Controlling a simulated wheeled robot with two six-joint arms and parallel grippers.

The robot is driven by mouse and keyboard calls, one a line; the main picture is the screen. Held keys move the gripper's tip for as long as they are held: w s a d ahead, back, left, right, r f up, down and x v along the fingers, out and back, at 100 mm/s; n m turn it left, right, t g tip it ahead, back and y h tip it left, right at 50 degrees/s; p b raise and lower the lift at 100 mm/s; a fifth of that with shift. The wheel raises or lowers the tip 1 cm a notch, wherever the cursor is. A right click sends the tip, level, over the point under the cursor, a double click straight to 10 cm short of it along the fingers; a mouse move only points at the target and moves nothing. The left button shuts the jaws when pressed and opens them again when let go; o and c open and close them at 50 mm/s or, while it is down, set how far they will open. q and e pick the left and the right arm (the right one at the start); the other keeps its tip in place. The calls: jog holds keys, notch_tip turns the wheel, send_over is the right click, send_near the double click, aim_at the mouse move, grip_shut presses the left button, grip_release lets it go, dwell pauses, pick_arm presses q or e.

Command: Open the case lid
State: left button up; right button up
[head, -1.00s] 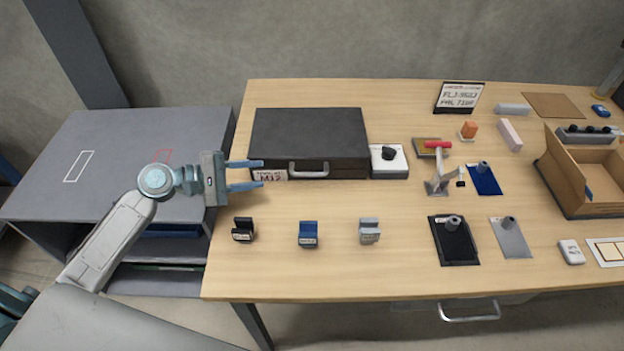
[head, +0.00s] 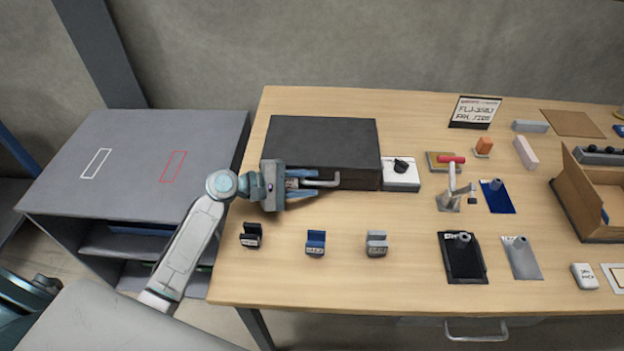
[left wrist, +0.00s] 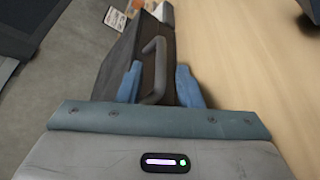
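The dark case (head: 325,138) lies closed on the wooden table, its front side and grey handle facing me. My left gripper (head: 312,184) is in front of the case at the left part of its handle (head: 330,183). In the left wrist view the two blue fingers (left wrist: 160,84) are open, one on each side of the handle (left wrist: 153,62). A gap shows between the fingers and the handle, so it is not gripped. The gripper hides part of the case's front and label. My right gripper is not in view.
A white box with a black knob (head: 401,175) stands right against the case's right side. Black, blue and grey small holders (head: 316,243) stand in front. A red-topped stand (head: 452,185) is further right. A grey cabinet (head: 135,150) adjoins the table's left.

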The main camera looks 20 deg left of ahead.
pick_arm(q)
jog(key=shift+x, duration=0.85)
grip_shut()
